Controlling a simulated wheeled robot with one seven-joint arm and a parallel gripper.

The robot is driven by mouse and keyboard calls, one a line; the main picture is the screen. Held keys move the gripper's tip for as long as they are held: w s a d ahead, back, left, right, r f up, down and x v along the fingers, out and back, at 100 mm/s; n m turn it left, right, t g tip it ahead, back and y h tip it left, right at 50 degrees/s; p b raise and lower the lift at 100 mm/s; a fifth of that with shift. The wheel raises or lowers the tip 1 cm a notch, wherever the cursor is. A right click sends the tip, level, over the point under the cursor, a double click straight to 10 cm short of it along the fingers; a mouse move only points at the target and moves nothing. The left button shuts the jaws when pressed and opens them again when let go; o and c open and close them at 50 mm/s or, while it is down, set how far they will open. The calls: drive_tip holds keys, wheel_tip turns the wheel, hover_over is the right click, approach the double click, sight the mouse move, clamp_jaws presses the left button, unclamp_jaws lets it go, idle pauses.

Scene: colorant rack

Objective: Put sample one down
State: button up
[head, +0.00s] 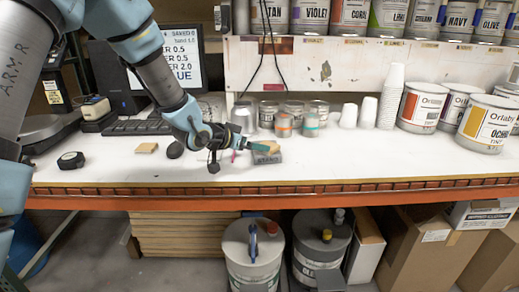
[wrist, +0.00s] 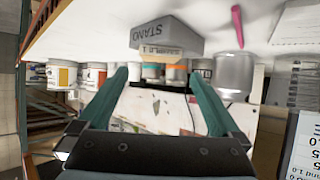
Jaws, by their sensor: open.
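A grey stand (head: 268,158) lettered STAND sits on the white bench, and it also shows in the wrist view (wrist: 160,34). A thin tan piece (head: 270,147) lies against the top of the stand. In the wrist view its edge (wrist: 158,50) carries small lettering that seems to include a 1; I take it for sample one. My gripper (head: 261,148) is at the stand, close to the tan piece. In the wrist view my gripper (wrist: 162,75) has its two teal fingers wide apart, with nothing clamped between them. The contact between fingers and piece cannot be made out.
Small cups with orange (head: 283,125) and teal (head: 311,125) bands stand behind the stand. White paper cups (head: 390,95) and paint cans (head: 421,108) are to the right. Another tan piece (head: 146,148) and a tape measure (head: 71,160) lie left. The bench front right is clear.

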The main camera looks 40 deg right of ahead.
drive_tip(key=w+v, duration=0.1)
drive_tip(key=v, duration=0.5)
drive_tip(key=shift+s+b, duration=0.4)
drive_tip(key=shift+s, duration=0.1)
drive_tip(key=w+a+f+n+t+y, duration=0.1)
drive_tip(key=w+a+n+t+y, duration=0.3)
drive_tip(key=a, duration=0.7)
drive_tip(key=w+a+f+n+y, duration=0.1)
drive_tip(key=w+a+n+y, duration=0.15)
drive_tip(key=w+a, duration=0.7)
drive_tip(key=s+a+n+g+y, duration=0.1)
drive_tip(key=s+a+n, duration=0.1)
drive_tip(key=s+a, duration=0.3)
drive_tip(key=s+a+n+g+y, duration=0.2)
drive_tip(key=s+a+n, duration=0.1)
drive_tip(key=a, duration=0.9)
drive_tip(key=s+a+f+n+g+y, duration=0.1)
drive_tip(key=s+a+n+y, duration=0.1)
drive_tip(key=s+a, duration=0.4)
drive_tip(key=a+n, duration=0.1)
drive_tip(key=a, duration=0.2)
drive_tip(key=shift+s+a+g, duration=0.25)
drive_tip(key=shift+s+g, duration=0.05)
